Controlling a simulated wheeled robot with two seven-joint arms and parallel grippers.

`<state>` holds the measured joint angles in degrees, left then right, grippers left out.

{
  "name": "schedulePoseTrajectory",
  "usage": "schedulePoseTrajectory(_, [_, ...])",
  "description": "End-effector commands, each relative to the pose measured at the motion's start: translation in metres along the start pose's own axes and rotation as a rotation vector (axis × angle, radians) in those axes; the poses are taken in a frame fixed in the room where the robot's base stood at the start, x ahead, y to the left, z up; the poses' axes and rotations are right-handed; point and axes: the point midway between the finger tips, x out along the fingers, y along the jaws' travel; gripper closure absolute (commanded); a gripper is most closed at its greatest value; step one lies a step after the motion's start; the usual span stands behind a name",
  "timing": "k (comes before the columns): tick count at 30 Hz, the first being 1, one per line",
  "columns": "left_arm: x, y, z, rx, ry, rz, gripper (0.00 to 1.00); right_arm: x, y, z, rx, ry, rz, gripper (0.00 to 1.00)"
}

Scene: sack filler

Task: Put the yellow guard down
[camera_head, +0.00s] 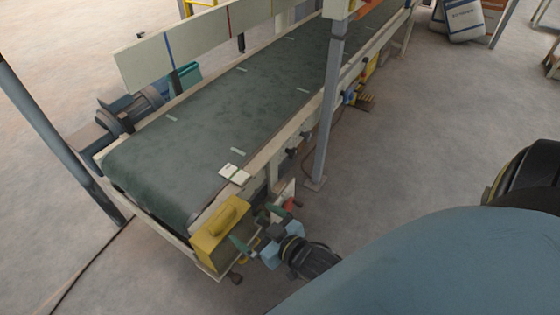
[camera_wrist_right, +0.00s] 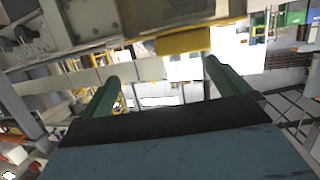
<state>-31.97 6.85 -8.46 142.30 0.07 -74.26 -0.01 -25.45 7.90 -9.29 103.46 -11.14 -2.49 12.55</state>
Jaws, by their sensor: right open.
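The yellow guard (camera_head: 220,237) is a box-like cover with a raised handle on top, at the near corner of the conveyor (camera_head: 185,143). It looks seated against the conveyor's side frame. In the right wrist view a yellow part, likely the guard (camera_wrist_right: 183,42), shows at the top, beyond the fingers. My right gripper (camera_head: 254,228) is open, its two green fingers apart and just right of the guard. In the wrist view the gap between the fingers (camera_wrist_right: 160,80) holds nothing. I cannot tell whether a finger touches the guard. My left gripper is not in view.
A grey post (camera_head: 329,110) stands beside the conveyor, close to my right arm. A small white card-like item (camera_head: 234,173) lies on the belt's near edge. A motor (camera_head: 135,103) sits at the far left side. White sacks (camera_head: 460,20) stand at the back right.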

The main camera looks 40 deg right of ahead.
Motion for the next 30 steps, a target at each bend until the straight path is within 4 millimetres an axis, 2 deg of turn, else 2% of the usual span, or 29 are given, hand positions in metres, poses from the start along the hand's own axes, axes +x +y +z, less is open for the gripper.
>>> schedulePoseTrajectory(5, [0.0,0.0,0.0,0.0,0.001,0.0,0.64,-0.021,0.006,-0.02,0.011,-0.223,0.056,0.0])
schedulePoseTrajectory(12, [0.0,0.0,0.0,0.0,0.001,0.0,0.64,-0.074,-0.001,-0.04,0.019,-0.516,0.038,0.0])
schedulePoseTrajectory(18, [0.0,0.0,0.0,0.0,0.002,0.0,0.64,-0.109,-0.008,-0.049,0.013,-0.655,0.003,0.0])
schedulePoseTrajectory(22, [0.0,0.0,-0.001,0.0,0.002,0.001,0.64,-0.116,-0.009,-0.05,0.01,-0.683,-0.005,0.0])
schedulePoseTrajectory(30, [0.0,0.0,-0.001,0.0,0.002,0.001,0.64,-0.116,-0.009,-0.049,0.01,-0.684,-0.005,0.0])
